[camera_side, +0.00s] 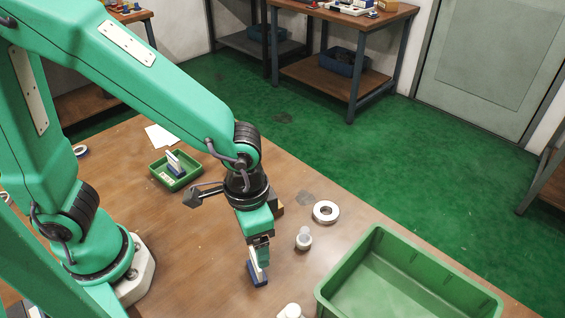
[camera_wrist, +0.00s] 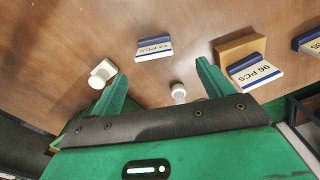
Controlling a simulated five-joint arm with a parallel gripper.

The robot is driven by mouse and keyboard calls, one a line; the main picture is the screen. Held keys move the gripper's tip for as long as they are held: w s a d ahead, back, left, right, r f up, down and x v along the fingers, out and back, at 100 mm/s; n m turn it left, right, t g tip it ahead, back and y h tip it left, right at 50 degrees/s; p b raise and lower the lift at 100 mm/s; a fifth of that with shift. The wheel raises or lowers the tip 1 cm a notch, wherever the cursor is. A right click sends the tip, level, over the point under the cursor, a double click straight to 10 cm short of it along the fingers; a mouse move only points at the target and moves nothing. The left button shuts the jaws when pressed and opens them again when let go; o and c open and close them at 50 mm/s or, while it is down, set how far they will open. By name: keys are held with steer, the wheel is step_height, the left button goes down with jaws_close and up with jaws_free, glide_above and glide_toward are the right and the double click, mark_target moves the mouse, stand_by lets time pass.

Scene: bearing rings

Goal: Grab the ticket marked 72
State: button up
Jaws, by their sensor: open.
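A small ticket with a blue base (camera_wrist: 153,47) stands on the table ahead of my fingers in the wrist view; its number is small and reads like 72 PCS, though the first digit is unclear. My gripper (camera_wrist: 160,72) is open with nothing seen between its fingers' tips. In the side view my gripper (camera_side: 260,246) points down just above a white ticket with a blue base (camera_side: 258,275); I cannot read its number there or tell whether they touch. A ticket marked 96 PCS (camera_wrist: 255,72) stands to the right in the wrist view.
A brown block (camera_wrist: 239,47) stands beside the 96 ticket, and another ticket (camera_wrist: 309,40) is cut off at the right edge. A white bottle (camera_side: 304,239), a metal ring (camera_side: 326,212) and a large green crate (camera_side: 338,283) stand right of my gripper. A small green tray (camera_side: 181,184) holds a ticket.

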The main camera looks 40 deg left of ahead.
mark_target(255, 258)
steer(key=shift+s+d+f, duration=0.2)
steer(key=shift+d+f, duration=0.2)
steer(key=shift+f, duration=1.35)
steer(key=shift+f, duration=0.1)
steer(key=shift+s+a+f, duration=0.1)
steer(key=shift+f, duration=2.4)
steer(key=c, duration=1.1)
steer(key=shift+r, duration=0.1)
steer(key=shift+r, duration=4.95)
